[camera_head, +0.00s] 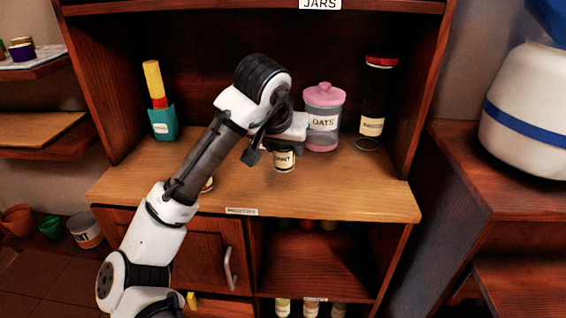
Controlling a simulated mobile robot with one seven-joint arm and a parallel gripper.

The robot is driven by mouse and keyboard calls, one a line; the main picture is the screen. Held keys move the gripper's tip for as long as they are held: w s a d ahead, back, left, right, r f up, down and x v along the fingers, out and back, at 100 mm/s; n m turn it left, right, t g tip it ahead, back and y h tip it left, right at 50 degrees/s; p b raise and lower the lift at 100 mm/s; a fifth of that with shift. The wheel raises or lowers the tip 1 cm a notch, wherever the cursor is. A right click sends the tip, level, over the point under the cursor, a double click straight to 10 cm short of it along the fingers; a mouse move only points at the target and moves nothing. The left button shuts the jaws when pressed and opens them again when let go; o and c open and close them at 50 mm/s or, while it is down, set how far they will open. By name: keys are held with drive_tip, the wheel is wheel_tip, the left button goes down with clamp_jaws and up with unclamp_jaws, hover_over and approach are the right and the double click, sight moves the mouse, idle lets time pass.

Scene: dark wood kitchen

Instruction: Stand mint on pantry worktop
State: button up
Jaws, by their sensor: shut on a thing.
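A small jar with a pale label that appears to read MINT (284,160) is below my gripper (283,144). My gripper is shut on it near its top, which the gripper hides. The jar is upright above the middle of the light wood worktop (330,189). I cannot tell whether its base touches the wood.
A pink-lidded OATS jar (323,117) stands close behind, to the right. A tall dark jar with a red lid (373,105) is farther right. A teal holder (163,124) stands at the left. Part of a small round item (208,184) shows beside my arm. The front right worktop is clear.

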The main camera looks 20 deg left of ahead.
sight(283, 162)
drive_tip(key=shift+f, duration=1.95)
drive_tip(key=shift+f, duration=0.1)
drive_tip(key=o, duration=1.1)
drive_tip(key=shift+o, duration=0.2)
